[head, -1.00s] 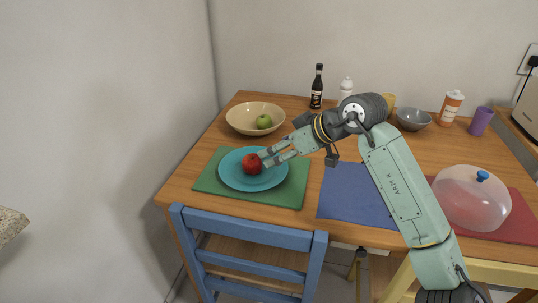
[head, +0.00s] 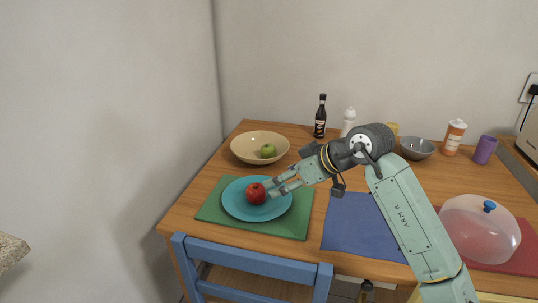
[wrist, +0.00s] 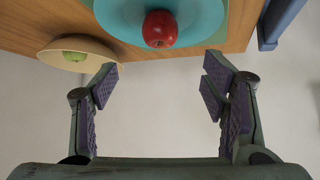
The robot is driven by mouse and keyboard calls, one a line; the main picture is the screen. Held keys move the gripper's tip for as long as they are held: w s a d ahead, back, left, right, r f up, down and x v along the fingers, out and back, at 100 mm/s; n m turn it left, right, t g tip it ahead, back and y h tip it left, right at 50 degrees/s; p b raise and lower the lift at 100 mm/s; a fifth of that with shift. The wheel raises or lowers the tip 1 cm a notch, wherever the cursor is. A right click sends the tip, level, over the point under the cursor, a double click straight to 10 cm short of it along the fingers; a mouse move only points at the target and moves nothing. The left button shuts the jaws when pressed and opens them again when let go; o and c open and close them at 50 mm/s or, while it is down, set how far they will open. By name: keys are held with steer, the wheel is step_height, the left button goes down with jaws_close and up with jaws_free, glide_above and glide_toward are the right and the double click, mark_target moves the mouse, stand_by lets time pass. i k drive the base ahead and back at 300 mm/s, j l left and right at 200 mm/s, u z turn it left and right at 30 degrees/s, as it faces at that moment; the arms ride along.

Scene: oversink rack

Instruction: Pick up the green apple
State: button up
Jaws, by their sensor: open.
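The green apple (head: 268,151) sits in a wide beige bowl (head: 243,152) at the back left of the table. It also shows in the wrist view (wrist: 75,56), at the upper left in the bowl (wrist: 93,47). My gripper (head: 271,188) is open and empty, its fingers pointing left over the right part of the blue plate, close to a red apple (head: 256,193). The green apple is behind my gripper, towards the wall. In the wrist view the spread fingers (wrist: 160,76) have nothing between them.
The red apple lies on the blue plate (head: 236,205) on a green mat (head: 293,226). A dark bottle (head: 320,117) and white bottle (head: 348,121) stand behind. A blue chair (head: 250,262) is at the front. A clear dome (head: 478,232) is at the right.

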mark_target(267, 150)
steer(key=i+l+u, duration=0.2)
steer(key=u, duration=0.3)
steer(key=i+l+u, duration=0.25)
steer(key=u, duration=0.25)
steer(key=i+l+u, duration=0.15)
steer(key=l+u, duration=0.35)
steer(key=j, duration=0.1)
